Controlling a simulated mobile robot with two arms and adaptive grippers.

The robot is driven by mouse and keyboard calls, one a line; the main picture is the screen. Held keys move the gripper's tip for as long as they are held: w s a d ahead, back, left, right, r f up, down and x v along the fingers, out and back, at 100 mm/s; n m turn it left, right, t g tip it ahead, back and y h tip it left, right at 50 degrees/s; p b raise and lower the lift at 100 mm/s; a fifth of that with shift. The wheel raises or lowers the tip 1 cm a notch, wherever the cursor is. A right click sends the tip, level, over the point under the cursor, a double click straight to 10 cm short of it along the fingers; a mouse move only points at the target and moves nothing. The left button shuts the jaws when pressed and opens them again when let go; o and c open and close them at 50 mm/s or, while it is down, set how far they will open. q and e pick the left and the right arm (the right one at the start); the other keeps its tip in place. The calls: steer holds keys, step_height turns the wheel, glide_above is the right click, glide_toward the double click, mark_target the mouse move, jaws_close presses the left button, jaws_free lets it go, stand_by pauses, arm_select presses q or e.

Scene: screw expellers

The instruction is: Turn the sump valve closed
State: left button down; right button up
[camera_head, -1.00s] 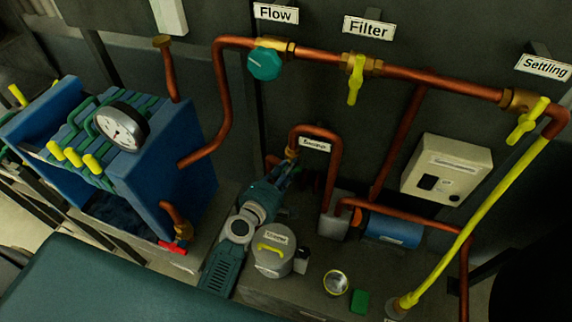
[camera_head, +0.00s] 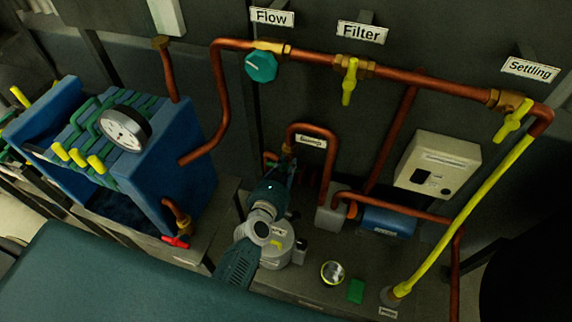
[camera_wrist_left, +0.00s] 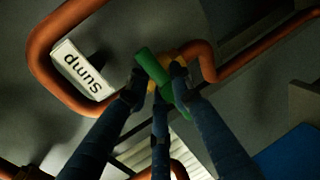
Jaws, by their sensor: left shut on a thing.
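The sump valve has a green handle (camera_wrist_left: 150,66) on a brass fitting, set in a copper pipe beside the white "Sump" label (camera_wrist_left: 83,70) in the left wrist view. My left gripper (camera_wrist_left: 158,84) has its dark fingers closed around the green handle, which lies at a slant between them. In the head view my left gripper (camera_head: 285,170) is at the sump pipe below the Sump label (camera_head: 311,141). There its fingers and wrist hide most of the valve. My right gripper is in neither view.
The yellow Filter valve (camera_head: 349,80), yellow Settling valve (camera_head: 512,119) and teal Flow knob (camera_head: 261,66) sit on the upper copper pipe. A blue filter press with a gauge (camera_head: 124,128) stands left. A grey canister (camera_head: 278,246) is close below my left wrist.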

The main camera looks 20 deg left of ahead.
arm_select(q)
steer(key=shift+s+d+f, duration=0.15)
steer(key=shift+d+f, duration=0.15)
steer(key=shift+d, duration=0.1)
steer(key=c, duration=1.6)
jaws_free()
steer(key=shift+d, duration=0.1)
steer(key=shift+a+r, duration=0.15)
steer(key=shift+a, duration=0.1)
steer(key=v, duration=1.2)
steer(key=shift+d, duration=0.1)
